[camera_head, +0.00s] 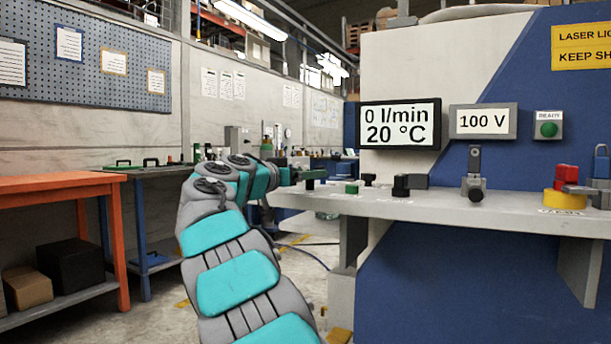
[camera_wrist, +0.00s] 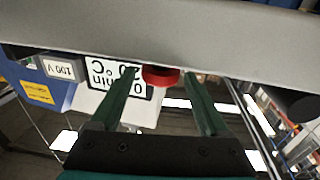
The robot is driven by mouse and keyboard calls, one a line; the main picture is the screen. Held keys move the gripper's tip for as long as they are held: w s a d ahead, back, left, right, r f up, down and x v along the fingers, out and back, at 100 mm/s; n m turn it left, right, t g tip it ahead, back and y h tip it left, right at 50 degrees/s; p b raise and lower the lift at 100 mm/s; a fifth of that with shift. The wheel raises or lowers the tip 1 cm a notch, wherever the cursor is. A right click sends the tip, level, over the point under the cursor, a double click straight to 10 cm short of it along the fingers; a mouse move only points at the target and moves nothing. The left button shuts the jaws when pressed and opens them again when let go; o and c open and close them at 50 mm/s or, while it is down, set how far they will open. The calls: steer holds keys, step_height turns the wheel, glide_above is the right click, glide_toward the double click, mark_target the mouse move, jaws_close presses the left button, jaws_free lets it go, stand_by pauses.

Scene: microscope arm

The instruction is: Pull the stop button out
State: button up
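In the wrist view, which looks upside down, a round red stop button (camera_wrist: 161,76) sits at the edge of a grey shelf (camera_wrist: 200,25). My gripper (camera_wrist: 160,73) is open, with one teal finger on each side of the button. Gaps show between the fingers and the button, and I cannot tell how far the fingertips reach along it. In the head view my gripper (camera_head: 290,176) is at the left end of the shelf (camera_head: 400,207), seen small and partly behind my wrist. I cannot make out the stop button there.
Along the shelf stand a green button (camera_head: 352,187), black knobs (camera_head: 401,186), a grey lever (camera_head: 474,180) and a red block (camera_head: 566,174) on a yellow base. Displays (camera_head: 400,124) hang above. An orange table (camera_head: 60,183) stands at left. The floor between is mostly open.

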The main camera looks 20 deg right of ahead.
steer(key=shift+o, duration=0.4)
steer(key=shift+a, duration=0.1)
steer(key=v, duration=0.7)
steer(key=shift+s+a, duration=0.2)
steer(key=shift+a, duration=0.1)
